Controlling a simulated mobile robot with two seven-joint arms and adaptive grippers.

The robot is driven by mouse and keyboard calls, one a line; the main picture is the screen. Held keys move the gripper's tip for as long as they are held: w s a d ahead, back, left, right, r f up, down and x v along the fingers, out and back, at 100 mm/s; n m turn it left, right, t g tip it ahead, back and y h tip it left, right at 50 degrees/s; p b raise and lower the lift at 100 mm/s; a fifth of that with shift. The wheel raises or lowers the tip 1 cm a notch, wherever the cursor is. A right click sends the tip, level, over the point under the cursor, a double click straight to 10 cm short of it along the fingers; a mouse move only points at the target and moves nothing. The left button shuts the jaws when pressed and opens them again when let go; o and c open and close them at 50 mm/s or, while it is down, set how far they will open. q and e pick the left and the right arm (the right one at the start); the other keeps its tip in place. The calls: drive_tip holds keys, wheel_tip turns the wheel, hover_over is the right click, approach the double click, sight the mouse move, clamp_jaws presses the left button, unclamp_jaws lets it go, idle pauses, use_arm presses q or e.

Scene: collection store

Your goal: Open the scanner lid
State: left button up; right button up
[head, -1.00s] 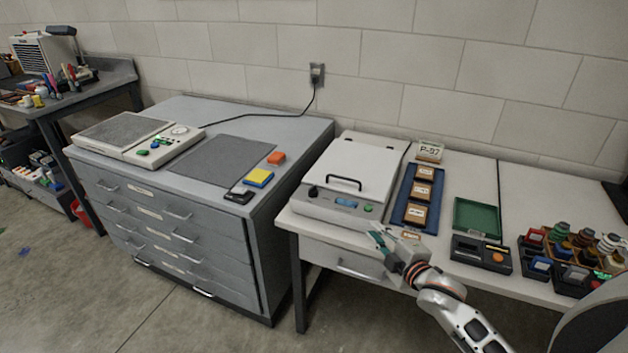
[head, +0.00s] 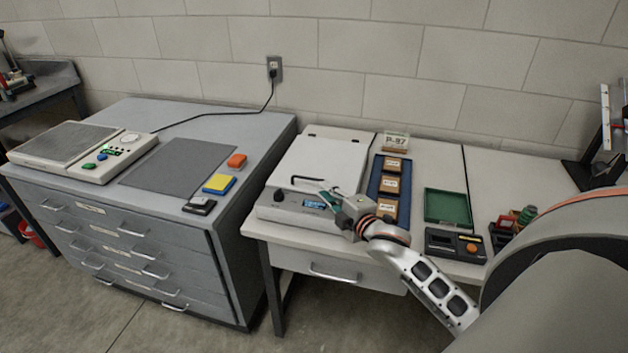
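The scanner (head: 278,209) is a white box on the light bench, with a dark knob and a small blue display on its front. Its lid (head: 330,160) is down, with a dark bar handle (head: 313,183) near the front edge. My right gripper (head: 328,199) is over the scanner's front right, close to the handle's right end. I cannot tell whether it touches the handle. Its fingers are small and partly overlap the display area, so their opening is unclear. My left gripper is not in view.
A blue tray (head: 376,186) with several framed labels lies right of the scanner. Beyond it are a green tray (head: 447,206) and a dark device with an orange button (head: 456,246). A grey drawer cabinet (head: 225,150) stands left. My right arm covers the bench's right front.

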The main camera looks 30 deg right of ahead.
sight(313, 180)
drive_tip(key=w, duration=0.4)
drive_tip(key=w+f, duration=0.1)
drive_tip(key=w, duration=0.1)
drive_tip(key=shift+w+d, duration=0.2)
drive_tip(key=shift+w, duration=0.15)
drive_tip(key=shift+r, duration=0.1)
clamp_jaws()
